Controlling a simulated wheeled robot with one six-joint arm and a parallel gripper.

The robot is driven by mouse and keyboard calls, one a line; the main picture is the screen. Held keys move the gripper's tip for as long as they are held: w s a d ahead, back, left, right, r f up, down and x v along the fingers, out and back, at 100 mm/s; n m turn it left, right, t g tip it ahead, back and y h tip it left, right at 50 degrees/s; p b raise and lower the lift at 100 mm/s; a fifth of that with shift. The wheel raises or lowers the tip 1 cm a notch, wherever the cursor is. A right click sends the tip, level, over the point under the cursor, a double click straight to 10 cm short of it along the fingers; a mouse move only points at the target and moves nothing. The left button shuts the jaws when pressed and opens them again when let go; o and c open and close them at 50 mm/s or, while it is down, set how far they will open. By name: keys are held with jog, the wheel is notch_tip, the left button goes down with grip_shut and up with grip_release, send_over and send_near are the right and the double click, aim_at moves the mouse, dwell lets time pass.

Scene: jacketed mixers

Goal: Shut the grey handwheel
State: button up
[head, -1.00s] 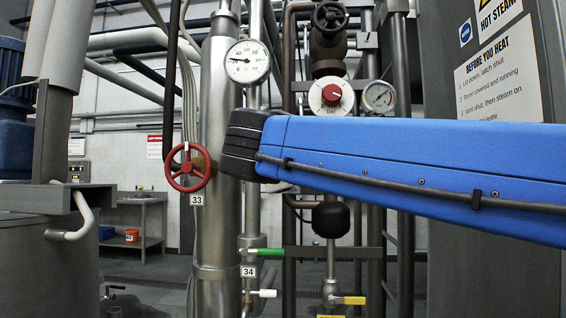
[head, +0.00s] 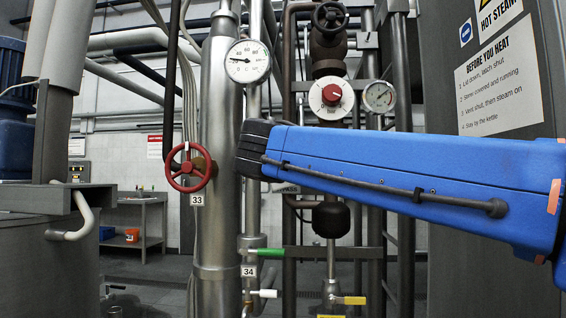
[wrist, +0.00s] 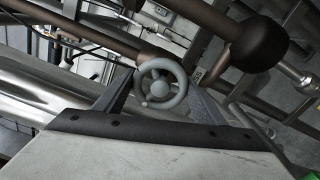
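The grey handwheel (wrist: 178,98) is a small round wheel with spokes and a hub, seen face-on in the wrist view. The wheel appears between or just beyond the fingertips; I cannot tell the depth or any contact. In the head view I cannot see the grey wheel or my gripper; my blue arm covers part of the pipework.
A red handwheel (head: 189,167) tagged 33 is on the thick silver pipe. A dark handwheel (head: 330,15) is above. A dark rounded fitting (wrist: 258,44) is close right of my gripper.

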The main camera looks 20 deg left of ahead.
jog(key=shift+m, duration=0.4)
jog(key=m, duration=0.4)
jog(key=shift+m, duration=0.4)
jog(key=m, duration=0.4)
jog(key=shift+f+m, duration=0.1)
jog(key=shift+m, duration=0.3)
jog(key=o, duration=1.1)
jog(key=shift+c, duration=0.2)
